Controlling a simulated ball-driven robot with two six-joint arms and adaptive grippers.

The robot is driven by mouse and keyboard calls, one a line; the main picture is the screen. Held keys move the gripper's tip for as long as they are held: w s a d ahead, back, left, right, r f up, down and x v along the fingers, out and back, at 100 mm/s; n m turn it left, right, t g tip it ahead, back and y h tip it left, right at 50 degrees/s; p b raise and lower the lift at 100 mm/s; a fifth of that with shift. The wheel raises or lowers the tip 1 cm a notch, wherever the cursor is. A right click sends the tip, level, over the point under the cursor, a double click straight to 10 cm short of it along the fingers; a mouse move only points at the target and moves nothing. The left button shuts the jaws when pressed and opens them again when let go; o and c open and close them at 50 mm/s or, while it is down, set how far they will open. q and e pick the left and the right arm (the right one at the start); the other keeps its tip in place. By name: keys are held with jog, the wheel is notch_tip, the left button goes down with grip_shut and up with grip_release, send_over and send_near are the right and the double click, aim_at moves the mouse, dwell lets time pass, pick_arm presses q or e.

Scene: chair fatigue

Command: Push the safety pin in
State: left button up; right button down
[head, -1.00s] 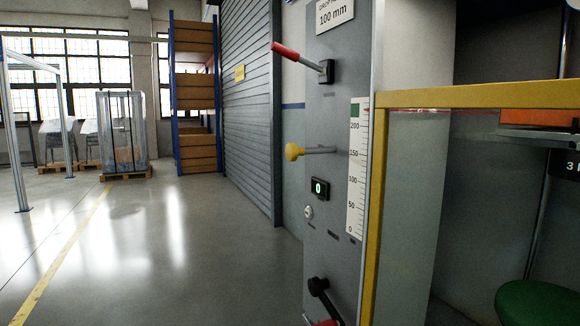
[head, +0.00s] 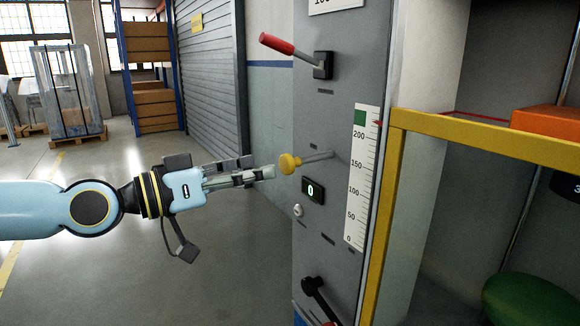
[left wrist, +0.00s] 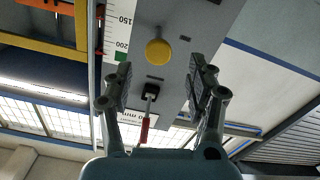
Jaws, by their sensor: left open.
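The safety pin (head: 289,164) is a yellow round knob on a metal rod that stands out from the grey machine column (head: 325,110). A length of bare rod shows between knob and panel. My left gripper (head: 262,167) comes in from the left, open and empty, its fingertips just left of the knob and apart from it as far as I can tell. In the left wrist view, the yellow knob (left wrist: 158,52) lies beyond and between the two spread fingers of my left gripper (left wrist: 161,82). My right gripper is not in view.
A yellow frame (head: 480,138) stands at the right. Open floor (head: 120,270) lies left.

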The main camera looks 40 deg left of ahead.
aim_at(283, 164)
pick_arm(q)
jog(key=x, duration=0.6)
jog(key=shift+w+d+r, duration=0.1)
jog(key=shift+w, duration=0.05)
jog(key=shift+w+d, duration=0.25)
jog(key=shift+w, duration=0.3)
jog(key=shift+c, duration=0.4)
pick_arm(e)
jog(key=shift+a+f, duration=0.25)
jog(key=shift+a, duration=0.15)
pick_arm(q)
grip_shut()
jog(key=shift+w+d, duration=0.15)
jog(key=shift+w, duration=0.05)
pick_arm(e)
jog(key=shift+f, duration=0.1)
